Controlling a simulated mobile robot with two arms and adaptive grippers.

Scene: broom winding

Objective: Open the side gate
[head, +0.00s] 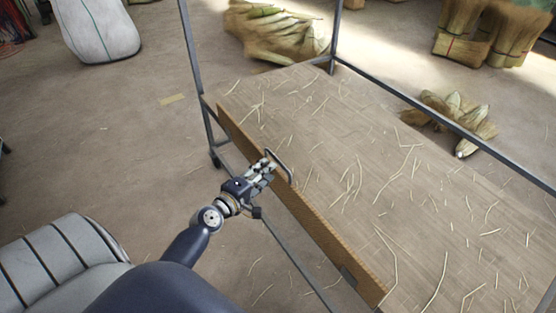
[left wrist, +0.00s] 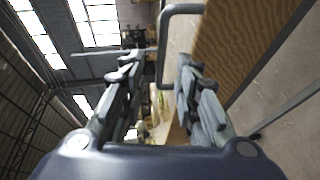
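The side gate (head: 318,227) is a long, low wooden board standing along the left edge of the table (head: 330,120) in the head view. It carries a grey bar handle (head: 283,166) near its middle. My left gripper (head: 264,168) is at this handle. In the left wrist view, the two fingers of the left gripper (left wrist: 158,90) are apart, and the handle (left wrist: 163,45) shows between and beyond them. I cannot tell whether a finger touches it. The board (left wrist: 235,45) rises on the right there. My right gripper is not in view.
Grey metal posts (head: 190,55) and a rail (head: 450,125) frame the table. Loose straw lies on its top. Bundles of straw (head: 275,32) lie on the floor behind, and a white sack (head: 97,28) stands back left. The floor left of the gate is mostly clear.

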